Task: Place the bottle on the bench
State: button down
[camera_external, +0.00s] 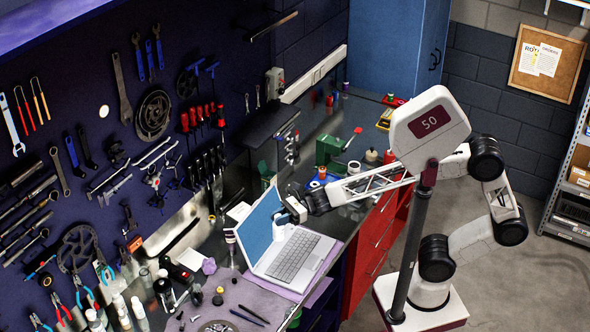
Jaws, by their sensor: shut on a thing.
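My gripper (290,214) is at the end of the arm, over the bench (215,255) and in front of the laptop's screen. It is shut on a small whitish thing (279,229) that looks like the bottle. The fingers hide part of it, and its outline is too small to read clearly. I cannot tell whether it touches the laptop (292,258) below and behind it. Other bottles stand at the bench's left end, among them a white bottle (139,309).
The open laptop fills the middle of the bench. A purple mat (250,297) with small tools lies at the front. A green vise (329,150) and jars stand farther back. Tools hang on the wall panel (100,130). A red drawer cabinet (378,238) stands under the bench.

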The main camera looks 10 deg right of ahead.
jog(key=s+d+f+n+g+h, duration=0.1)
jog(key=s+d+f+n+g, duration=0.1)
jog(key=s+f, duration=0.3)
jog(key=s+d+f+n+g+h, duration=0.2)
jog(key=s+d+f, duration=0.3)
jog(key=s, duration=0.7)
jog(key=shift+s+f+g, duration=0.2)
jog(key=shift+f+g, duration=0.15)
jog(key=shift+g, duration=0.45)
jog(key=a+f, duration=0.1)
jog(key=a, duration=1.5)
jog(key=shift+s+f, duration=0.25)
jog(key=shift+s, duration=0.1)
jog(key=shift+f, duration=0.1)
jog(key=shift+f, duration=1.65)
jog(key=shift+f, duration=0.15)
jog(key=c, duration=0.9)
grip_release()
jog(key=shift+c, duration=0.2)
